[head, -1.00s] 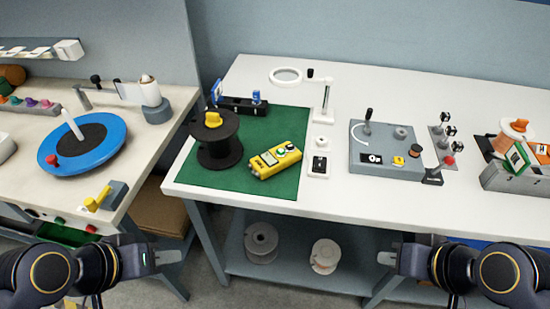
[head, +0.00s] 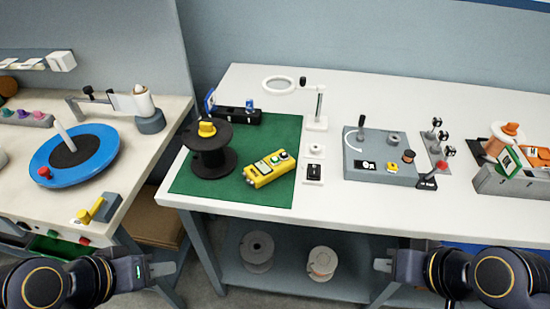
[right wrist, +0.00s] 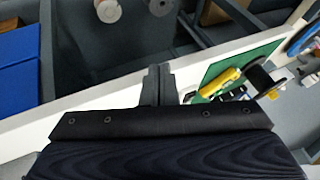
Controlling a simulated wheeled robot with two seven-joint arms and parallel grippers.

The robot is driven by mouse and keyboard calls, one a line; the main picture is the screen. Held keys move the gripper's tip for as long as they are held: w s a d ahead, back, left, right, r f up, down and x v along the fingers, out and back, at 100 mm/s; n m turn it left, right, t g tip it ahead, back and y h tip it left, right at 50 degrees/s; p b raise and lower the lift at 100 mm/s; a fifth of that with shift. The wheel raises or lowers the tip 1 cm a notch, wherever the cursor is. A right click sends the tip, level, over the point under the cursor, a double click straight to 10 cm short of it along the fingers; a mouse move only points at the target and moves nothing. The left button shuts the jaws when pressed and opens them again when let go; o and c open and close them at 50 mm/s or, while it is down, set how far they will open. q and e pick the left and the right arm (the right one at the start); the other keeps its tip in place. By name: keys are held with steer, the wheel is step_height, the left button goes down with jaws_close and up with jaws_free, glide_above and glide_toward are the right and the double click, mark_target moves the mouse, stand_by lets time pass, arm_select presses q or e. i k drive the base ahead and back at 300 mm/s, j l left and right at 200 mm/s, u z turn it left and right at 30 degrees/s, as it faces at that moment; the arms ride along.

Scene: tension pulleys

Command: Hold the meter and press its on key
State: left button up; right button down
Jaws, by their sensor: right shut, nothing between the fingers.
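The yellow meter (head: 268,170) lies on the green mat (head: 222,188) on the white table. Its top carries a dark display, a green key and a light round part; the key markings are too small to read. It also shows in the right wrist view (right wrist: 219,82). My left gripper (head: 170,268) is in front of the table at the lower left, well away from the meter; its finger opening is unclear. My right gripper (head: 384,265) is shut and empty, below the table's front edge and right of the meter. It also shows in the right wrist view (right wrist: 159,72).
A black spool (head: 208,152) stands just left of the meter. A small black switch box (head: 313,172) and a magnifier stand (head: 317,122) are to its right. A grey control box (head: 380,160) stands further right. The table's front edge lies between my grippers and the mat.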

mark_target(274, 160)
steer(key=l+u, duration=1.2)
steer(key=k+l, duration=0.05)
steer(key=l, duration=0.05)
